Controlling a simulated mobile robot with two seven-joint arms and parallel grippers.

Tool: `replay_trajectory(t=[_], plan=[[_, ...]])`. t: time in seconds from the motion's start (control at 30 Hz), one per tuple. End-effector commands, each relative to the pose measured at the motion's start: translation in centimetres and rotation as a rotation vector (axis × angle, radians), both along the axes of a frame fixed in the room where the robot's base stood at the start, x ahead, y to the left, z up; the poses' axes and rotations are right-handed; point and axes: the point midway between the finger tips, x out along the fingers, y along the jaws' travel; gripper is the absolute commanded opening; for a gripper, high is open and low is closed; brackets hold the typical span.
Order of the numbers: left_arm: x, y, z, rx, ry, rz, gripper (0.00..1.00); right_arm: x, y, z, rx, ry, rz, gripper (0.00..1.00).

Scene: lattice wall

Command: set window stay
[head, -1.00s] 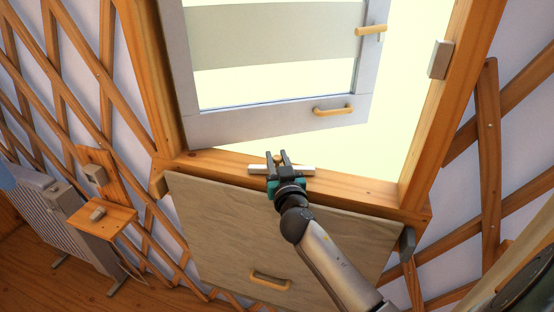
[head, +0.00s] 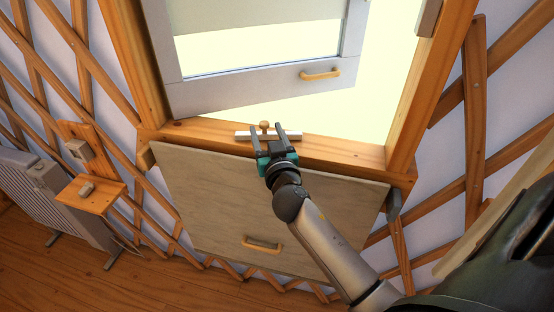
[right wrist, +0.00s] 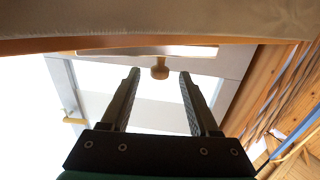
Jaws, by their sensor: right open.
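The window stay is a short white bar (head: 243,135) with a round wooden knob (head: 264,125), on the wooden sill. The grey window sash (head: 230,85) stands ajar above it, with a wooden handle (head: 320,74) on its lower rail. My right gripper (head: 267,127) is open and empty at the sill, its fingers on either side of the knob. In the right wrist view the knob (right wrist: 160,70) shows between and just beyond the fingertips, with a gap on each side. The bar (right wrist: 120,51) lies behind it. My left gripper is not in view.
A beige panel (head: 215,195) with a wooden handle (head: 262,245) is below the sill. A radiator (head: 50,195) and a small wooden shelf (head: 90,192) stand at left. Lattice wall (head: 470,120) flanks the window. The opening right of the sash is clear.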

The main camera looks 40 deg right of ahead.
Motion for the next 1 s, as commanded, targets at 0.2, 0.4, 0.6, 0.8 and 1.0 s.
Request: replay_trajectory(t=[0.2,0.4,0.6,0.8,1.0], plan=[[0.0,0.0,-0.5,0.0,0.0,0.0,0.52,-4.0,1.5,-0.2,0.004,0.002,-0.001,0.62],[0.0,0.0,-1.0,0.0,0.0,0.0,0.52,-7.3,2.8,-0.3,0.003,0.003,-0.002,0.62],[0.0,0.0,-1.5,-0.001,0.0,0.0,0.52,-9.8,3.7,-0.2,0.002,0.002,-0.001,0.62],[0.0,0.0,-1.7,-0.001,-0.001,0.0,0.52,-10.9,4.1,-0.1,-0.001,0.001,-0.001,0.62],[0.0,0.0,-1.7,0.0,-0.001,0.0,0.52,-11.0,4.2,0.0,-0.002,0.002,-0.001,0.62]])
